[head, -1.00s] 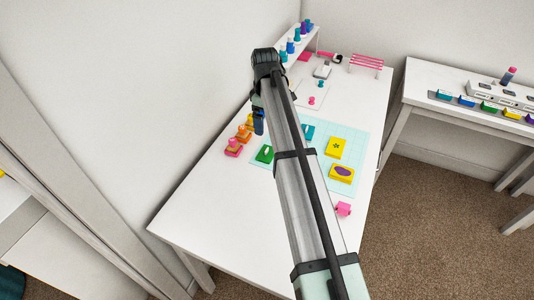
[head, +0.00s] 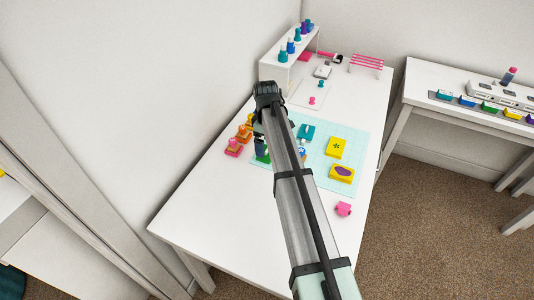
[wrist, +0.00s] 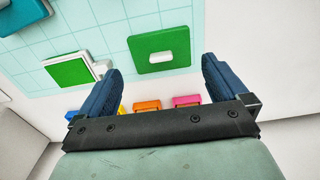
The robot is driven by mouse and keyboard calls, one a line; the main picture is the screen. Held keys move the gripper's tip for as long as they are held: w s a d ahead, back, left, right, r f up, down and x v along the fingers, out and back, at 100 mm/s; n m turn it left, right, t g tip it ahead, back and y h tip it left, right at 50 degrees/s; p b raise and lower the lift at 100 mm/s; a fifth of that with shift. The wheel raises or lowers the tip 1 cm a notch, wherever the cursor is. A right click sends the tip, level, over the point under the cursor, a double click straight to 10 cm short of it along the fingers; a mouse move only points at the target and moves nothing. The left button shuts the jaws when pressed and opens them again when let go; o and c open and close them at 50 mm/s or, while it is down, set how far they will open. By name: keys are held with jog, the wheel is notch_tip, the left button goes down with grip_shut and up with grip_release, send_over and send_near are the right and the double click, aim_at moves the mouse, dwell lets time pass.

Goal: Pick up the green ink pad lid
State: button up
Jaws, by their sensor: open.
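The green ink pad lid (wrist: 150,42), a flat green square with a white bar handle, lies near the edge of the light-blue grid mat (wrist: 112,33) in the wrist view. A green ink pad (wrist: 68,72) with a white rim sits to its left. In the head view a bit of green from the lid (head: 264,158) shows beside my gripper (head: 260,146), which covers much of it. In the wrist view my gripper (wrist: 160,80) is open and empty. Its blue fingers stand apart, and the lid appears between and beyond them, not touching.
Orange and pink stamps (head: 238,143) stand left of the mat. A teal item (head: 306,132) and two yellow items, one with a star (head: 337,147) and one with a purple oval (head: 341,173), lie on it. A white shelf with bottles (head: 289,62) stands behind. The table's front left is clear.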

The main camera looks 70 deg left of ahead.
aim_at(267, 152)
jog(key=shift+w+d+f, duration=0.1)
jog(key=shift+d+f, duration=0.1)
jog(key=shift+f, duration=1.7)
jog(key=c, duration=0.8)
jog(key=shift+r, duration=0.2)
